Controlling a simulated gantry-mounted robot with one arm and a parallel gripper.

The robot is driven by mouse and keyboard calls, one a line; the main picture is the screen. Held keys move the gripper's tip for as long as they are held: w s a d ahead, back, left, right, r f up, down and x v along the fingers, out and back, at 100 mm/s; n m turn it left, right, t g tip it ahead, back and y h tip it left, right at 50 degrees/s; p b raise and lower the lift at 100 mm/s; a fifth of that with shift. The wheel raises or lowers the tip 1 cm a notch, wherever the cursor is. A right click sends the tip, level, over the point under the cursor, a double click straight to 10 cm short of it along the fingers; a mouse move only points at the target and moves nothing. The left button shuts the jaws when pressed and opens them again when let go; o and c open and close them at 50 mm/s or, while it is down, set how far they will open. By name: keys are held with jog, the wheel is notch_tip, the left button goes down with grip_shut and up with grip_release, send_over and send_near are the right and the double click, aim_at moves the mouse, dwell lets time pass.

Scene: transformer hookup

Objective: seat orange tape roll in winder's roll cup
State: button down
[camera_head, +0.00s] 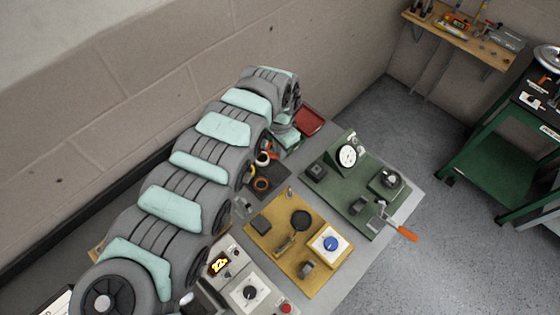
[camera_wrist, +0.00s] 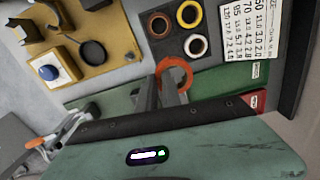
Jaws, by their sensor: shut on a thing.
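The orange tape roll (camera_wrist: 188,72) is held at the fingertips of my gripper (camera_wrist: 165,84) in the wrist view, near the dark roll tray and seemingly above the bench. The fingers overlap its left and lower part. In the head view my arm hides the gripper, and I cannot make out the held roll for sure. A yellow board (camera_head: 262,222) carries a round dark cup-like piece (camera_head: 300,220), which looks like the roll cup; it also shows in the wrist view (camera_wrist: 92,52). The cup looks empty and stands apart from the roll.
The dark tray (camera_wrist: 175,43) holds brown-orange (camera_wrist: 158,25), yellow (camera_wrist: 189,14) and white (camera_wrist: 196,46) rolls. A blue knob (camera_head: 331,243) stands on the yellow board. A green board (camera_head: 345,190) with a gauge and an orange-handled lever (camera_head: 407,233) lies beyond. A red bin (camera_head: 308,120) is near the wall.

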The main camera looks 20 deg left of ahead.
notch_tip(320, 180, up, 5)
jog(key=w+d+r+n+p, duration=0.3)
jog(key=w+d+r+p, duration=0.1)
jog(key=d+r, duration=0.5)
jog(key=w+d+r+n+p, duration=0.3)
jog(key=d+r, duration=0.5)
jog(key=r, duration=0.6)
jog(key=shift+w+d+p, duration=0.4)
jog(key=shift+w+p, duration=0.15)
jog(key=shift+p, duration=0.1)
